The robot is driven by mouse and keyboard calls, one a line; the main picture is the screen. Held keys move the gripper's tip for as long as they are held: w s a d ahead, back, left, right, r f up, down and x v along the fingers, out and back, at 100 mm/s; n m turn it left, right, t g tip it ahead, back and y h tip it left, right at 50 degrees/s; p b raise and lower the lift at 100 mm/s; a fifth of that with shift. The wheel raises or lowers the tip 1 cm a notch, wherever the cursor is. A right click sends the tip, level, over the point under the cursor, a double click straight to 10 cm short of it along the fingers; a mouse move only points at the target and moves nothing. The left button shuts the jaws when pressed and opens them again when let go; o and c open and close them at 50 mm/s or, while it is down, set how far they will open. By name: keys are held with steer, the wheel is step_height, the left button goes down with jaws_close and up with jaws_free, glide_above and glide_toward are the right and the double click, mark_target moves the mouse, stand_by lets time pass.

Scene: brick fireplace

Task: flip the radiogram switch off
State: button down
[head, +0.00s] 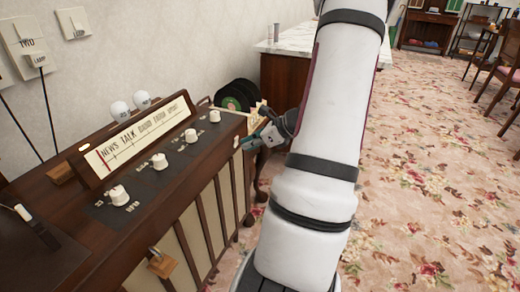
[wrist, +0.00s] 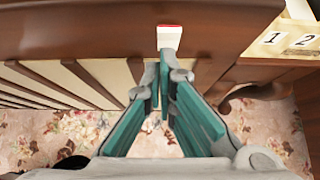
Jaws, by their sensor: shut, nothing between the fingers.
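The radiogram (head: 185,222) is a brown wooden cabinet with a cream dial, a dark panel of several white knobs and a slatted front, at the left of the head view. In the wrist view a small white switch with a red end (wrist: 169,38) sits on the upper front edge of the cabinet (wrist: 90,32). My gripper (wrist: 160,62) is shut and empty, its fingertips just below the switch; I cannot tell whether they touch it. In the head view my gripper (head: 246,142) is at the cabinet's far right front corner, partly hidden by my arm.
Wall switches (head: 30,45) with cords are at the upper left. Records (head: 240,94) stand behind the cabinet's far end, near a marble-topped cabinet (head: 284,80). A padlock-like tag (head: 160,264) hangs on the front. The floral carpet (head: 430,170) at right is clear.

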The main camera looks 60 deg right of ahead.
steer(key=shift+w+r, duration=0.1)
steer(key=shift+w, duration=0.3)
steer(key=shift+w+a+r+g+p, duration=0.15)
steer(key=shift+w+r+g+p, duration=0.25)
steer(key=shift+p, duration=0.75)
steer(key=shift+s+f, duration=0.1)
steer(key=shift+f, duration=0.15)
steer(key=shift+r, duration=0.1)
steer(key=shift+r+p, duration=0.45)
steer(key=shift+r, duration=0.3)
